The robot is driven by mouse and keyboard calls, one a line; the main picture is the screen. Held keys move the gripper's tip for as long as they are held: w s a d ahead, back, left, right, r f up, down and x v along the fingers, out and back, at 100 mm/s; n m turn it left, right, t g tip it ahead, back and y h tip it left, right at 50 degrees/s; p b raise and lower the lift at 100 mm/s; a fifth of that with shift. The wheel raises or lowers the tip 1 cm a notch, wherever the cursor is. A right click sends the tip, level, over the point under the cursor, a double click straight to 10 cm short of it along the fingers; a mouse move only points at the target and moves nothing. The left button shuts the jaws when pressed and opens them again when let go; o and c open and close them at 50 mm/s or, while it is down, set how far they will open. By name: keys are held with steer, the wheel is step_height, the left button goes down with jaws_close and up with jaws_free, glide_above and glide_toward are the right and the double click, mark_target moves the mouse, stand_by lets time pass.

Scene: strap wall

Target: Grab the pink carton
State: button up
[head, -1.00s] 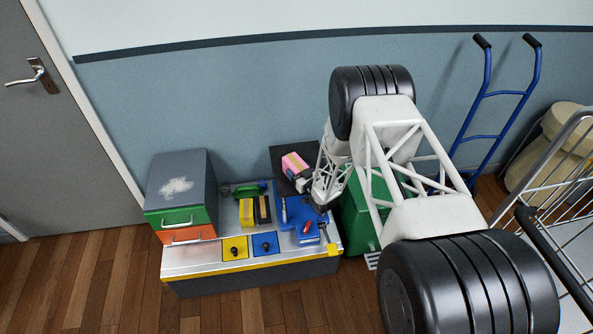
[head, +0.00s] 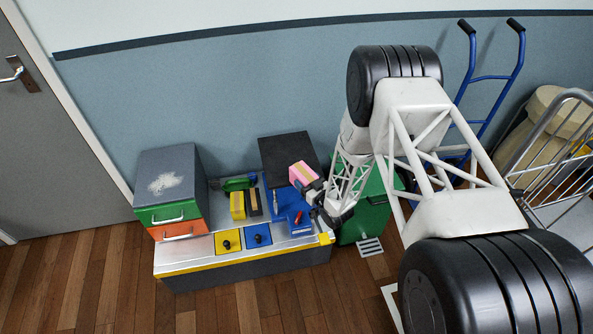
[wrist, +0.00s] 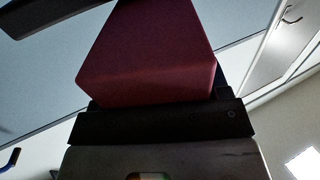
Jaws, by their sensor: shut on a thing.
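The pink carton (head: 303,174) has a tan band along its top and is held in the air, tilted, over the blue area at the right end of the workbench in the head view. My gripper (head: 314,188) is shut on the carton from its lower right side. In the wrist view the carton (wrist: 150,50) fills the upper middle as a dark red block against a dark finger (wrist: 160,124). The far fingertip is largely hidden in the head view.
The workbench (head: 190,262) carries a drawer unit (head: 172,180), a yellow block (head: 237,206) and a blue mat (head: 290,203) with small tools. A dark panel (head: 285,148) stands behind. A green bin (head: 372,210) is close right of the bench. A blue hand truck (head: 487,78) leans on the wall.

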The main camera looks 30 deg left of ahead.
steer(key=v, duration=1.9)
